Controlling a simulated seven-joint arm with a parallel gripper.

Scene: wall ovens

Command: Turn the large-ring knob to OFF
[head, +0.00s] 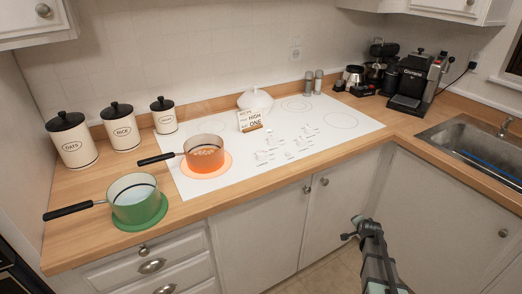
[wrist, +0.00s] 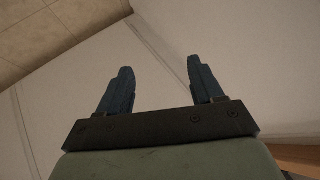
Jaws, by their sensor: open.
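A white cooktop (head: 226,133) is set in the wooden counter. Several small white control knobs (head: 264,155) sit on its middle right part; their markings are too small to read, so I cannot tell which is the large-ring knob or how it is turned. My gripper (head: 352,228) is low in front of the cabinet doors, below the counter and well away from the knobs. In the wrist view its fingers (wrist: 159,66) are apart with nothing between them.
A small sign (head: 250,120) and a white lidded dish (head: 255,100) stand behind the knobs. Canisters (head: 121,126) line the back left; a coffee machine (head: 411,89) and sink (head: 470,143) are right.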

